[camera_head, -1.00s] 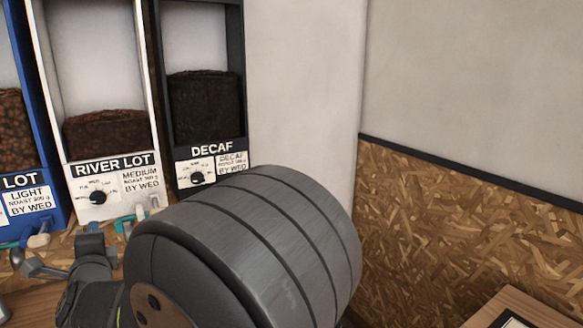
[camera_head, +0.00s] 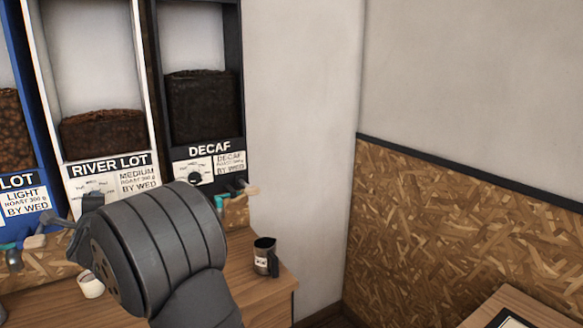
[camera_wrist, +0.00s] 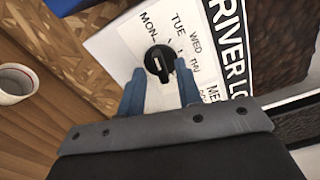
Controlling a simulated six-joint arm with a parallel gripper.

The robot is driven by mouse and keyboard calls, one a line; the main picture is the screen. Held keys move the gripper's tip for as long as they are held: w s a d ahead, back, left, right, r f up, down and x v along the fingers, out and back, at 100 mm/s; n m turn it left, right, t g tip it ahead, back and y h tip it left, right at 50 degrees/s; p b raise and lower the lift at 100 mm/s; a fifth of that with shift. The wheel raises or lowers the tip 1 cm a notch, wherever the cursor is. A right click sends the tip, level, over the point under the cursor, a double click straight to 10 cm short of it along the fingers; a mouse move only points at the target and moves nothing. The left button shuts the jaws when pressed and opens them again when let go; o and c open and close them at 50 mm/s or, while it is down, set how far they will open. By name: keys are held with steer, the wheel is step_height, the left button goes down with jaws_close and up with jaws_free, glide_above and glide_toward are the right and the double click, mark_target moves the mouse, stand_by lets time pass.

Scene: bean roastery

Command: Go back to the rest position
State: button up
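My gripper (camera_wrist: 160,95) shows in the wrist view with its two blue-grey fingers apart and nothing held between them. The black dial knob (camera_wrist: 158,62) of the River Lot bin lies just beyond the fingertips, with day labels around it. I cannot tell if the fingers touch it. In the head view my arm covers the lower middle left, and the gripper is mostly hidden behind it, in front of the River Lot bin (camera_head: 139,60). That bin is white-framed and partly filled with brown beans.
The dark Decaf bin (camera_head: 238,85) stands right of it, the blue Light bin (camera_head: 45,205) left. A dark labelled cup (camera_head: 265,258) stands on the wooden counter (camera_head: 262,300). A white cup (camera_head: 91,286) also shows in the wrist view (camera_wrist: 14,84). A wood-chip wall panel (camera_head: 450,220) is at right.

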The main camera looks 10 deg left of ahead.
steer(key=s+d+m, duration=0.5)
steer(key=s+d, duration=0.6)
steer(key=shift+s+r, duration=0.15)
steer(key=shift+s, duration=0.15)
stand_by(0.4)
steer(key=shift+d, duration=0.1)
